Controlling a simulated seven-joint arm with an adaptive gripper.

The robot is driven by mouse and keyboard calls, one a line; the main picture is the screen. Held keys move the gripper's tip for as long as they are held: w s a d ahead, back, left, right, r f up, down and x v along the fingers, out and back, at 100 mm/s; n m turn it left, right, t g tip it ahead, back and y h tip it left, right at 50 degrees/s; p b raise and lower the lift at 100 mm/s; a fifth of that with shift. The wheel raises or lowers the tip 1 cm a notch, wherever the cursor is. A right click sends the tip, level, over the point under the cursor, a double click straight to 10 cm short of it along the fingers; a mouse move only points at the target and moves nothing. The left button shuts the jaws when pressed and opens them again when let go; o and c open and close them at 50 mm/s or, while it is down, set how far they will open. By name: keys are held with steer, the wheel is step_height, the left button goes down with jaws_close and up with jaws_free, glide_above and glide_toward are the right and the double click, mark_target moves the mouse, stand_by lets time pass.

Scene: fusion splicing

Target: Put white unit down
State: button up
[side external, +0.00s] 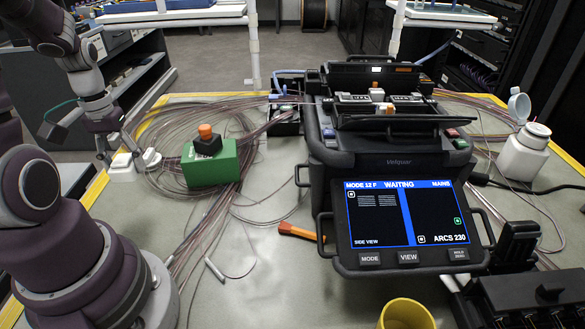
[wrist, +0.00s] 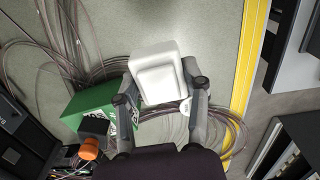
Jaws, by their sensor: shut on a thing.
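The white unit (wrist: 158,76) is a pale box with a raised, rounded inner face. It sits between the two fingers of my gripper (wrist: 161,92) in the wrist view, with a finger against each side. In the side view the white unit (side external: 123,172) is low at the left end of the table, under my gripper (side external: 125,152). My gripper is shut on it. I cannot tell whether its underside touches the table. The fingers cover parts of its sides.
A green box (side external: 210,164) with a black and orange piece on top stands to the right, amid coiled fibres (side external: 165,150). The black splicer (side external: 390,160) stands further right. Yellow edging (wrist: 250,70) runs close by. Front-centre table (side external: 265,270) is largely clear.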

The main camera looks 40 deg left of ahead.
steer(key=w+d+m, duration=0.5)
steer(key=w+d, duration=0.2)
steer(key=d, duration=0.1)
steer(key=m, duration=1.4)
glide_above(260, 316)
steer(key=f, duration=0.1)
step_height(260, 316, down, 8)
steer(key=shift+r, duration=0.1)
steer(key=shift+f, duration=0.2)
steer(key=o, duration=1.1)
steer(key=shift+o, duration=0.2)
